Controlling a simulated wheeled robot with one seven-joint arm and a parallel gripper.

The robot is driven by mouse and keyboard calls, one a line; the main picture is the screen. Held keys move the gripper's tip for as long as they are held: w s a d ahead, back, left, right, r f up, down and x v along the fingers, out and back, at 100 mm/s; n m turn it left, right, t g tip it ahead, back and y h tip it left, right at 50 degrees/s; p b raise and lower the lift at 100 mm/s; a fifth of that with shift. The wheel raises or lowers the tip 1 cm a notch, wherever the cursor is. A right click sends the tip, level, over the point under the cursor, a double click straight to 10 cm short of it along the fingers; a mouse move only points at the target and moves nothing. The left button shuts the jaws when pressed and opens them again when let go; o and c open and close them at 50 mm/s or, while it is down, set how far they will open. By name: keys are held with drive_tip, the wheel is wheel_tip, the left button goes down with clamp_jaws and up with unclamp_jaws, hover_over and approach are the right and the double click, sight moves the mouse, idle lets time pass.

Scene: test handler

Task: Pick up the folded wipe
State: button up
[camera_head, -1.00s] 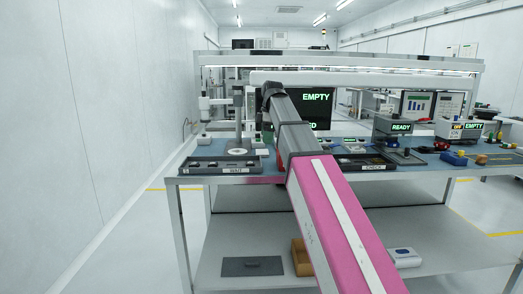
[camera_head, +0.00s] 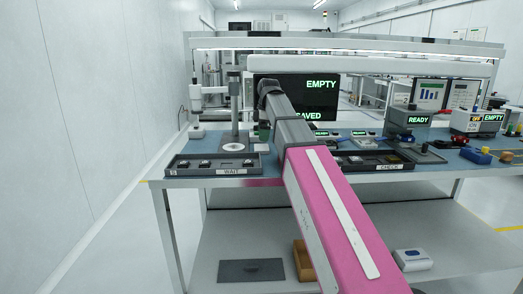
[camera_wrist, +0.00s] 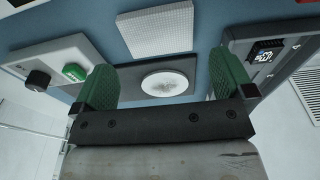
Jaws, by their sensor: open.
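A white, square, finely textured pad (camera_wrist: 157,30), which looks like the folded wipe, lies flat on the blue bench top in the wrist view. My gripper (camera_wrist: 162,72) is open, with its two green fingers apart and nothing visible between them. The pad shows beyond the fingertips, apart from them. In the head view my gripper (camera_head: 263,130) hangs over the left part of the bench, beside a microscope-like stand.
A dark plate with a round pale disc (camera_wrist: 164,84) shows between the fingers. A WAIT tray (camera_head: 210,163) lies at the bench's front left, a CHECK tray (camera_head: 387,160) right.

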sight(261, 147)
drive_tip(key=shift+w+a+f, duration=0.1)
drive_tip(key=shift+a+f, duration=0.05)
drive_tip(key=shift+f, duration=1.3)
drive_tip(key=shift+a+f, duration=0.1)
drive_tip(key=shift+f, duration=1.3)
drive_tip(key=c, duration=0.7)
drive_tip(key=shift+r, duration=0.1)
drive_tip(key=shift+r, duration=0.5)
drive_tip(key=r, duration=0.2)
drive_tip(key=a+r, duration=0.1)
drive_tip(key=shift+r, duration=0.35)
drive_tip(key=s+a+r, duration=0.4)
drive_tip(key=a+r, duration=0.2)
drive_tip(key=a, duration=0.4)
drive_tip(key=shift+r, duration=0.1)
drive_tip(key=shift+o, duration=0.7)
drive_tip(key=shift+w, duration=0.1)
